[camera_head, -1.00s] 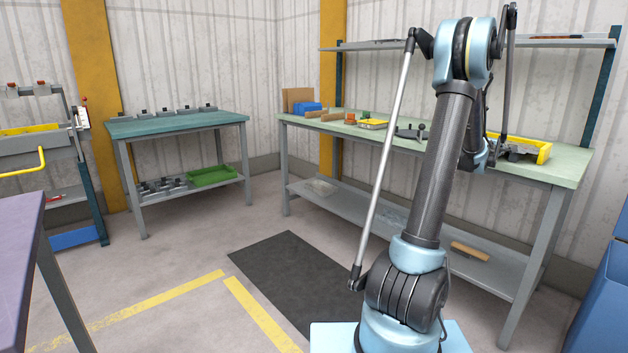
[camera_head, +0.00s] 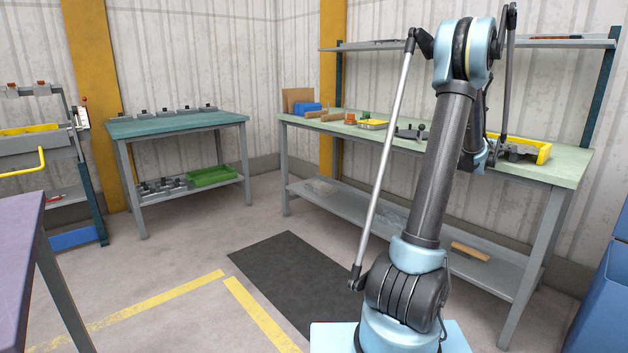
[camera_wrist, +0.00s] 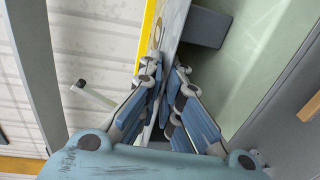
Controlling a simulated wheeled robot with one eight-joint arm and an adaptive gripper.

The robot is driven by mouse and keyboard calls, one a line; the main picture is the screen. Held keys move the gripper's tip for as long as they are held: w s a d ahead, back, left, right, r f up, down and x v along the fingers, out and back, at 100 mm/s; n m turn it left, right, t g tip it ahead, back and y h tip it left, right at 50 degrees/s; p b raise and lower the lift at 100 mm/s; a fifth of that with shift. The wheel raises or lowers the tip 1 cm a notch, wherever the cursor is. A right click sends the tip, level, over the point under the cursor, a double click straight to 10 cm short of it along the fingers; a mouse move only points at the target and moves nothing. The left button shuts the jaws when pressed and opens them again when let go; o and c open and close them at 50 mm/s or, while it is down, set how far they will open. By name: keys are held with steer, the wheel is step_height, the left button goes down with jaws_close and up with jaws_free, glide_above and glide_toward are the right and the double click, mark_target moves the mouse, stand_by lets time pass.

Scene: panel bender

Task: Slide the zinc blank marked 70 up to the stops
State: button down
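In the wrist view my gripper (camera_wrist: 166,76) points at the fixture, its two fingers close together with a narrow gap between the tips. A flat grey strip (camera_wrist: 174,28) with a yellow edge (camera_wrist: 149,28) runs beyond the fingertips; I cannot tell whether they touch it. I cannot make out a blank marked 70 or the stops. In the head view a grey and yellow fixture (camera_head: 543,153) stands on the right part of the green bench (camera_head: 562,172), partly behind my arm.
A teal table (camera_head: 178,124) stands at the back left and a purple table (camera_head: 18,240) at the near left. A dark mat (camera_head: 285,275) lies on open floor.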

steer(key=shift+s+f, duration=0.1)
steer(key=shift+f, duration=0.05)
steer(key=c, duration=1.7)
jaws_free()
steer(key=shift+f, duration=0.15)
